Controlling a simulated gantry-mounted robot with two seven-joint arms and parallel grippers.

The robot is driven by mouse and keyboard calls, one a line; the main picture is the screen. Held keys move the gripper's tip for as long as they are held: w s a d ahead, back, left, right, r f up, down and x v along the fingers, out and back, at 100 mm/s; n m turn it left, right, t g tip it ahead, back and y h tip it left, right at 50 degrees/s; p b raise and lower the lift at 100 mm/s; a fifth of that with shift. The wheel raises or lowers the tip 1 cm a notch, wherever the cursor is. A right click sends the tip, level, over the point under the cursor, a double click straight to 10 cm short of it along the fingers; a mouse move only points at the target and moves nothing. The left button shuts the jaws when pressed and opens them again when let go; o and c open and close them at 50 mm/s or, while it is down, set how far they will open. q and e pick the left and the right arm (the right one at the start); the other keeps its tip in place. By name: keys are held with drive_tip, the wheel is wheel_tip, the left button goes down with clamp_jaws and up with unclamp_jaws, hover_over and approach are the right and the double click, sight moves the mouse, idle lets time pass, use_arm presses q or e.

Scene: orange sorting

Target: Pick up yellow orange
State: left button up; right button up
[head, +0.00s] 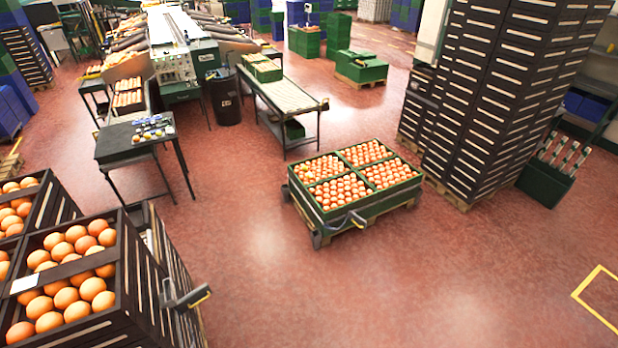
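Large oranges (67,297) fill a dark slatted crate (125,290) at the lower left. More oranges (18,208) lie in a neighbouring dark crate at the left edge. Several green crates (352,215) on a low pallet near the middle hold many small oranges (338,190). All the fruit looks orange to pale orange, and I cannot single out a clearly yellow one. Neither of my grippers shows in the head view.
A black table (118,143) with small items stands behind the near crates. A roller conveyor table (285,95) and a sorting machine (178,62) are further back. Tall stacks of dark crates (500,90) stand at the right. The red floor (430,280) is clear at centre and lower right.

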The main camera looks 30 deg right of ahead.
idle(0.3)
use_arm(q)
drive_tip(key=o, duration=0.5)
